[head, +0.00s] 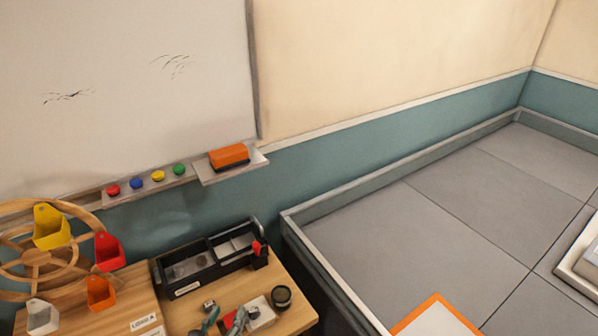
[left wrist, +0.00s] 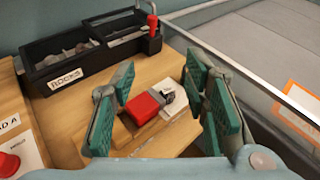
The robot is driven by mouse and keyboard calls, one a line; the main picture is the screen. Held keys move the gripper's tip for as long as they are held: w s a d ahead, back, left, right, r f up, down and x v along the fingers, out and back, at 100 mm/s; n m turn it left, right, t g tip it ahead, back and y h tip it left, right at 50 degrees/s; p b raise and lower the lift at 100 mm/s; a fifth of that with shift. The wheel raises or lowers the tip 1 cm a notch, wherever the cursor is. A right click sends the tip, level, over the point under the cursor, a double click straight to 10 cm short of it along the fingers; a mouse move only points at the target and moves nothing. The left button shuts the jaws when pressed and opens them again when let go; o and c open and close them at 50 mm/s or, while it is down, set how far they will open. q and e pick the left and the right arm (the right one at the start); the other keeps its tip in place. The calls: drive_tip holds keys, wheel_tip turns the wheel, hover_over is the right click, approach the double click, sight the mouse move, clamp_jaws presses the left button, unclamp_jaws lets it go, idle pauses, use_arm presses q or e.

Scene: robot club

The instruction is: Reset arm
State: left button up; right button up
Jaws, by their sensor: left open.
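My left gripper (left wrist: 158,106) is open, with its two green ridged fingers spread wide in the left wrist view. In the head view only small parts of my left gripper (head: 223,322) show at the bottom edge, over the wooden table. Between the fingers, in the left wrist view, a red block with a dark metallic end (left wrist: 143,106) lies by a white piece (left wrist: 160,110) on the table. The fingers do not appear to touch it, and the height between them is hard to judge. My right gripper is in neither view.
A black tray labelled ROCKS (left wrist: 88,68) stands at the table's back; it also shows in the head view (head: 182,292). A wooden wheel (head: 37,258) with coloured buckets stands left. A round black item (head: 281,296) sits right. A grey-walled floor area (head: 440,200) lies beyond.

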use_arm(q)
drive_tip(key=w+a+r+n+t+y, duration=0.25)
drive_tip(key=a+r+n+t, duration=0.2)
drive_tip(key=r+n, duration=0.35)
drive_tip(key=s+a+r+n+g+y, duration=0.1)
drive_tip(key=s+a+r+n+y, duration=0.15)
drive_tip(key=a+n+y, duration=0.35)
drive_tip(key=s+a+r+n+g+y, duration=0.1)
drive_tip(key=s+a+r+n+y, duration=0.15)
drive_tip(key=a+n, duration=0.4)
drive_tip(key=s+a+f+n+g, duration=0.3)
drive_tip(key=s+f+n+g, duration=0.25)
drive_tip(key=n, duration=0.45)
drive_tip(key=s+d+f+n+g+h, duration=0.6)
drive_tip(key=s+d+f+g+h, duration=0.2)
drive_tip(key=s+d+f, duration=0.3)
wheel_tip(320, 180, down, 21)
drive_tip(key=s+g+b, duration=0.1)
drive_tip(key=s+b, duration=0.1)
drive_tip(key=s+a+f+g, duration=0.1)
drive_tip(key=s+f, duration=1.1)
drive_tip(key=s, duration=0.1)
drive_tip(key=shift+s+a+b, duration=0.15)
drive_tip(key=shift+a+b, duration=0.05)
drive_tip(key=shift+b, duration=0.15)
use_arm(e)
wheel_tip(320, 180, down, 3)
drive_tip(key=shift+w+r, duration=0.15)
